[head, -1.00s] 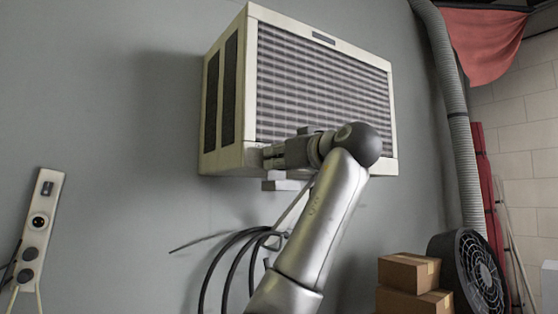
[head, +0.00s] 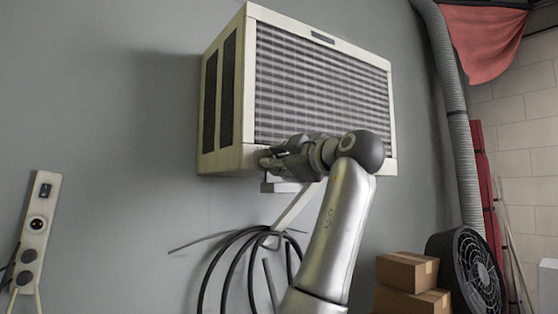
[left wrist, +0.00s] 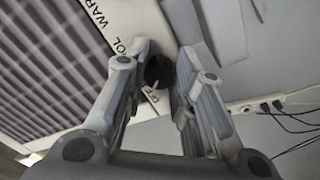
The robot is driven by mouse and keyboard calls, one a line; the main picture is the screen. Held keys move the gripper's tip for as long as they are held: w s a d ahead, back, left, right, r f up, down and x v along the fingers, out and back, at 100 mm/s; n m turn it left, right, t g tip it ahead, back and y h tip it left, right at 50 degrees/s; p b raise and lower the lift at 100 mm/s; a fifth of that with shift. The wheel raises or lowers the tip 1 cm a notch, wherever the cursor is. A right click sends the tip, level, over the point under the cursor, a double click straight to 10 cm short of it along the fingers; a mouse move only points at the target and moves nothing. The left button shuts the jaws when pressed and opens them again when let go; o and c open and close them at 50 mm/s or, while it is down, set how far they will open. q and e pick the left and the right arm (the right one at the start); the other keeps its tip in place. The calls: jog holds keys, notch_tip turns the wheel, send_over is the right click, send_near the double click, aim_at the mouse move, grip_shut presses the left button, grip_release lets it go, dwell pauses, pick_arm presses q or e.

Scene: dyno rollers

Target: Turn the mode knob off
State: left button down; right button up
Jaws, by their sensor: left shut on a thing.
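A white air conditioner (head: 225,158) with a slatted front is mounted on the wall in the head view. My left gripper (head: 268,162) is at the lower left corner of its front. In the left wrist view the dark round mode knob (left wrist: 159,70) sits on the white front panel, beside printed lettering that is partly cut off. The fingers of my left gripper (left wrist: 163,60) are on both sides of the knob and shut on it. In the head view the gripper hides the knob. My right gripper is not in view.
Black cables (head: 232,262) hang on the wall below the unit. A wall panel with sockets (head: 37,225) is at the left. Cardboard boxes (head: 405,272) and a black fan (head: 470,275) stand at the lower right. A grey duct (head: 455,120) runs down the wall.

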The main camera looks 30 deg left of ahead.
pick_arm(q)
jog(key=shift+f+n, duration=0.1)
jog(key=shift+n, duration=0.7)
jog(key=c, duration=1.2)
grip_release()
jog(key=shift+d, duration=0.1)
jog(key=v, duration=1.2)
